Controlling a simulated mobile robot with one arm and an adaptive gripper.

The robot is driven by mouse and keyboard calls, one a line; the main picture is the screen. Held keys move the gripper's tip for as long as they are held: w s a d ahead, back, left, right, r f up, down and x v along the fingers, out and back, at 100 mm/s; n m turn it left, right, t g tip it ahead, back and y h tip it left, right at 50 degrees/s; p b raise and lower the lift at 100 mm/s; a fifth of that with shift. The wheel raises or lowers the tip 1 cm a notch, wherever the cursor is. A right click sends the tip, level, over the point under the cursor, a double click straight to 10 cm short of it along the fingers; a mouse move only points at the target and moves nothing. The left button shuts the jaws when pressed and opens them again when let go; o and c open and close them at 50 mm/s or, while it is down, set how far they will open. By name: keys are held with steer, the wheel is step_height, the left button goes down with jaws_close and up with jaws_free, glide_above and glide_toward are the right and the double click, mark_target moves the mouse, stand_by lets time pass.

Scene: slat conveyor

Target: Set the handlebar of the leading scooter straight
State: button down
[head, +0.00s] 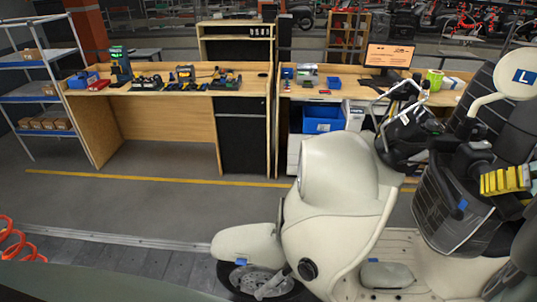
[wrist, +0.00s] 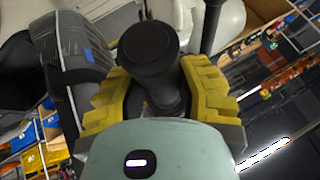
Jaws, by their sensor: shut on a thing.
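A cream scooter (head: 335,225) stands facing left, its front fender (head: 245,243) and front wheel at the lower left. Its dark handlebar (head: 400,150) sits above the front shield, with one end toward the benches and the other toward my gripper. How far it is turned is hard to tell. My gripper (head: 505,180) is at the right edge, by the handlebar's near end. In the wrist view, my gripper's yellow fingers (wrist: 157,85) are shut on a black handlebar grip (wrist: 150,48), one finger on each side. The contact faces are partly hidden.
A round cream part with a blue L plate (head: 522,76) and a dark ribbed part (head: 450,205) are close to my gripper. Workbenches (head: 165,88) with tools stand behind. A shelf rack (head: 40,95) is at the far left. The floor before the benches is clear.

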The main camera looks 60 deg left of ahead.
steer(key=shift+w+d+f, duration=0.2)
steer(key=shift+w+f, duration=0.05)
steer(key=shift+f, duration=0.05)
steer(key=c, duration=0.6)
jaws_free()
steer(key=shift+r, duration=0.1)
steer(key=shift+c, duration=0.2)
